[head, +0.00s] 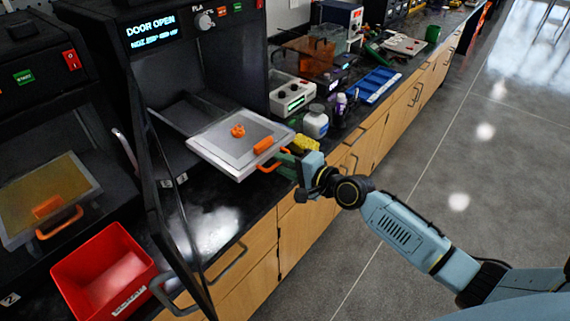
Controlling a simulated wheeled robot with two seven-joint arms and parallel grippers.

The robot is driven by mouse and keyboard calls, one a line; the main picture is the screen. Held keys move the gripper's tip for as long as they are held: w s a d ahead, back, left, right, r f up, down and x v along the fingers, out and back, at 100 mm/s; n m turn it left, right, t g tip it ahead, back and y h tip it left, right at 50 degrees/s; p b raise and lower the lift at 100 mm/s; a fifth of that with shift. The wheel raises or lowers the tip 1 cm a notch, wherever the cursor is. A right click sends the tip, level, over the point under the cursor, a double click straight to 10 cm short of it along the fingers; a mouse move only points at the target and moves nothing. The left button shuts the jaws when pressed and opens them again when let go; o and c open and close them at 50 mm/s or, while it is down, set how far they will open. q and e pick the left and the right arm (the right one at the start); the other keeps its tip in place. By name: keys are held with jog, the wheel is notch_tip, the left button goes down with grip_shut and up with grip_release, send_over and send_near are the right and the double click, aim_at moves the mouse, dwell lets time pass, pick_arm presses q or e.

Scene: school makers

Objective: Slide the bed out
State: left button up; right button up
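The bed (214,146) is a grey metal plate that sticks well out of the open front of a black machine with a "DOOR OPEN" display (151,33). A small orange printed piece (238,131) and an orange block (263,145) lie on it. An orange loop handle (268,167) is at its front edge. My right gripper (285,162) is at this handle, its fingers around or against it; I cannot tell whether they are shut. The machine's dark door (165,205) stands open to the left. My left gripper is not in view.
A second machine at left holds a bed (22,215) with an orange handle. A red bin (105,272) stands on the counter below. A white jar (316,122), a grey meter (292,97) and a blue tray (374,86) crowd the counter at right. The floor is clear.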

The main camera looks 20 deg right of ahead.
jog(key=p+v, duration=0.1)
jog(key=v, duration=1.2)
jog(key=shift+s+d, duration=0.1)
jog(key=s+d+f+n+g+h, duration=0.1)
jog(key=s+d+f+n+h, duration=0.15)
jog(key=f, duration=0.75)
jog(key=s+d+f+n+g+h, duration=0.1)
jog(key=s+d+f+g+h, duration=0.15)
jog(key=f, duration=0.65)
jog(key=s+d+f+n+g+h, duration=0.1)
jog(key=s+d+f, duration=0.25)
jog(key=f, duration=0.65)
jog(key=s+a+f+n+g+h, duration=0.1)
jog(key=s+a+f+n+g, duration=0.1)
jog(key=s+f, duration=0.45)
jog(key=s+a+f+n+g, duration=0.1)
jog(key=s+f+n+g, duration=0.15)
jog(key=s+f, duration=0.4)
jog(key=s+a+f+n+g, duration=0.2)
jog(key=s+a+f+n, duration=0.1)
jog(key=s, duration=0.5)
jog(key=s+a+f+n+g, duration=0.1)
jog(key=s+a+f+n, duration=0.2)
jog(key=s, duration=0.6)
jog(key=shift+s+a+f+g, duration=0.2)
jog(key=shift+a+g, duration=0.2)
jog(key=shift+a, duration=0.05)
